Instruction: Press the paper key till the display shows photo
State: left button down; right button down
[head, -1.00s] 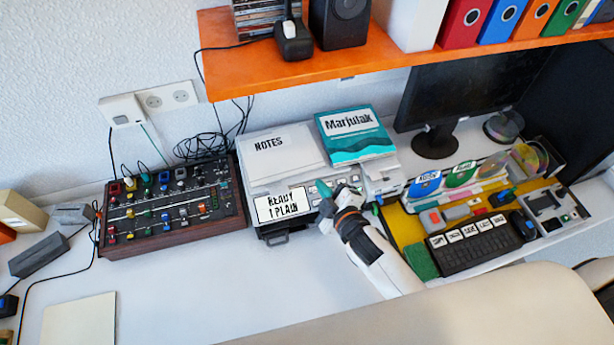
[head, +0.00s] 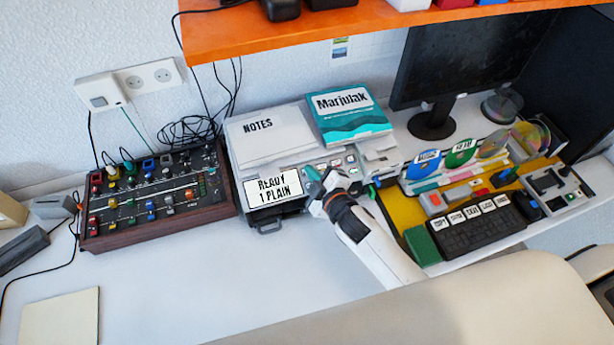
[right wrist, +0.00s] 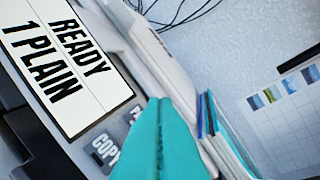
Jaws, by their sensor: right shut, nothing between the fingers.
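The printer (head: 291,225) stands against the wall. Its white display (head: 274,188) reads "READY 1 PLAIN", and the same display fills the upper left of the right wrist view (right wrist: 68,58). Below the display in that view are a grey key marked "COPY" (right wrist: 104,148) and a key whose label starts with "PA" (right wrist: 132,116), the rest of it hidden behind my fingers. My right gripper (head: 313,178) is shut and empty, its teal fingers (right wrist: 163,125) over the key panel just right of the display. I cannot tell if the tips touch a key. My left gripper is out of view.
A notes pad (head: 262,128) and a teal book (head: 347,112) lie on the printer. A mixer with knobs (head: 155,195) is at its left. A keyboard (head: 480,226) and disc rack (head: 440,182) are at its right. An orange shelf (head: 290,32) overhangs the desk.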

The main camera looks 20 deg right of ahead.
jog(key=shift+w+f, duration=0.25)
jog(key=shift+f, duration=0.25)
jog(key=shift+f+b, duration=0.1)
jog(key=shift+b, duration=0.2)
dwell(1.4)
jog(key=shift+w+f, duration=0.2)
jog(key=shift+f, duration=0.1)
jog(key=shift+w+f+b, duration=0.2)
jog(key=shift+f+b, duration=0.2)
jog(key=shift+b, duration=0.05)
dwell(0.6)
jog(key=shift+r, duration=0.1)
jog(key=shift+s+r+p, duration=0.45)
jog(key=shift+r+p, duration=0.2)
jog(key=shift+p, duration=0.25)
jog(key=r+p, duration=0.1)
jog(key=s+r+p, duration=0.1)
jog(key=r+p, duration=0.1)
jog(key=s+r+p, duration=0.1)
jog(key=shift+s+r+p, duration=0.2)
jog(key=shift+r+p, duration=0.05)
jog(key=shift+p, duration=0.15)
